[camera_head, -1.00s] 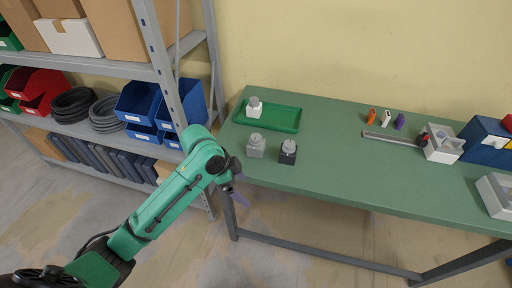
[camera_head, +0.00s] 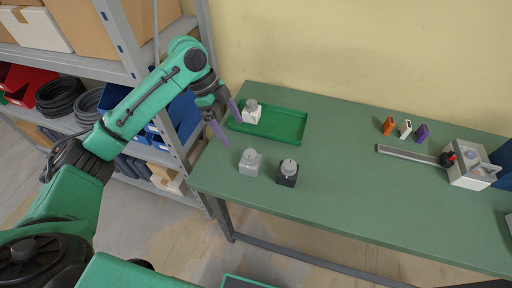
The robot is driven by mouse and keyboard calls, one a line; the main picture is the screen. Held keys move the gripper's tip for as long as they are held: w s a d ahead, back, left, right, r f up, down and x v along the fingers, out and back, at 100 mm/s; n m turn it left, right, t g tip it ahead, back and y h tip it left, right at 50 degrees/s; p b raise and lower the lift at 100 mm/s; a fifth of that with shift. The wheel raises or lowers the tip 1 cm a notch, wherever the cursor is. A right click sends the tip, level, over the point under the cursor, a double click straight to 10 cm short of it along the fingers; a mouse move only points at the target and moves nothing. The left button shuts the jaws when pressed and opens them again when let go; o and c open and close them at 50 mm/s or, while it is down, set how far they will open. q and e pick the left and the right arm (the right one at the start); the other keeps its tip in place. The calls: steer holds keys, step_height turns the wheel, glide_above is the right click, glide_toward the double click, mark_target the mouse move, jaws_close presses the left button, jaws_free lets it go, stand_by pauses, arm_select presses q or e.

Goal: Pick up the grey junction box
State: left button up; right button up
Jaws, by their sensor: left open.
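The grey junction box (camera_head: 250,163) stands on the green table, left of a black box (camera_head: 287,173) and in front of the green tray. It has a round grey top. My left gripper (camera_head: 228,124) is above the table's left end, up and to the left of the grey box. Its purple fingers are spread apart with nothing between them. It is apart from the grey box. My right gripper is not in view.
A white box (camera_head: 252,112) stands in the green tray (camera_head: 289,126), close to my left gripper. Orange, white and purple pieces (camera_head: 421,133) and a grey rail (camera_head: 408,154) lie to the right. A metal shelf (camera_head: 122,36) stands at left. The table (camera_head: 345,185) is clear in the middle.

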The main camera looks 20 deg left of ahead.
mark_target(251, 162)
arm_select(q)
steer(key=d+f, duration=0.1)
steer(key=f, duration=0.1)
steer(key=s+d+f+p, duration=0.1)
steer(key=f, duration=0.1)
steer(key=s+d+f, duration=0.1)
steer(key=f, duration=0.1)
steer(key=shift+s, duration=0.1)
steer(key=p+x, duration=0.2)
steer(key=x, duration=0.4)
steer(key=shift+w+d+f, duration=0.2)
steer(key=shift+d+f, duration=0.05)
steer(key=shift+f, duration=0.2)
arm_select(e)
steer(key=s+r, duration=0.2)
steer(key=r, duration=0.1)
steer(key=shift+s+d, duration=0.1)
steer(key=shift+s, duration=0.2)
